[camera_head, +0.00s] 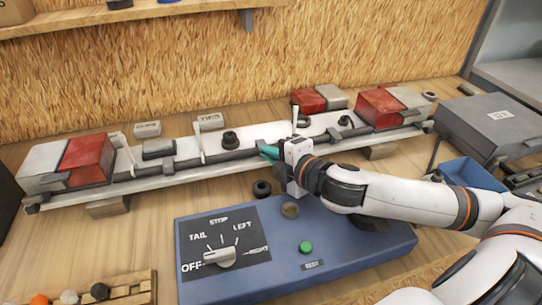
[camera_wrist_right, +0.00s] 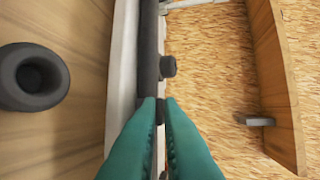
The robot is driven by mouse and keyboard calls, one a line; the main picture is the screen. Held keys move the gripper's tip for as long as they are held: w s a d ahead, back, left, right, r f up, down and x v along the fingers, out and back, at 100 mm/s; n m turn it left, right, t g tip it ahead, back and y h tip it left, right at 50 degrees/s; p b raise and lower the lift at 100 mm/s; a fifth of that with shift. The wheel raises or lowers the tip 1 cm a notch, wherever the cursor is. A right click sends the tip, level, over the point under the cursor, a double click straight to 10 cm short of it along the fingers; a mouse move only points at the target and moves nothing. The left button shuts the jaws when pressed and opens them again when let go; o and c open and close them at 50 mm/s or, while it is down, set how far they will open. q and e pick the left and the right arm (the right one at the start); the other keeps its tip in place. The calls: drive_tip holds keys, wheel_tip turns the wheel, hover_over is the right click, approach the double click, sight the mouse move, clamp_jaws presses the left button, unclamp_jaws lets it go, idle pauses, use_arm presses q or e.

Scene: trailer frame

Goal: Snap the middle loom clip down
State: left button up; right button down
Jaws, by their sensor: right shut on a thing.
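A black loom (camera_head: 237,156) runs along the long pale trailer rail (camera_head: 178,177). Three pale upright tabs that look like raised clips stand along it: a left one (camera_head: 122,148), a middle one (camera_head: 200,140) and a right one (camera_head: 295,117). My right gripper (camera_head: 268,152) is at the rail, right of the middle tab. In the right wrist view its teal fingers (camera_wrist_right: 160,108) are shut over the dark loom (camera_wrist_right: 148,55); their tips hide exactly what they grip. My left gripper is out of view.
A blue control box (camera_head: 330,255) with a knob (camera_head: 222,257) and green button (camera_head: 306,247) stands in front of the rail. Red and grey lamp blocks (camera_head: 86,160) sit at the rail's ends. A grey case (camera_head: 490,125) and blue bin (camera_head: 470,172) stand right.

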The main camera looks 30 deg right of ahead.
drive_tip(key=shift+f, duration=0.1)
drive_tip(key=c, duration=1.6)
unclamp_jaws()
drive_tip(key=shift+s+d, duration=0.15)
drive_tip(key=shift+s, duration=0.35)
drive_tip(key=p+v, duration=0.9)
drive_tip(key=shift+r, duration=0.35)
drive_tip(key=shift+p+v, duration=0.8)
drive_tip(key=shift+v, duration=0.1)
drive_tip(key=shift+f, duration=0.1)
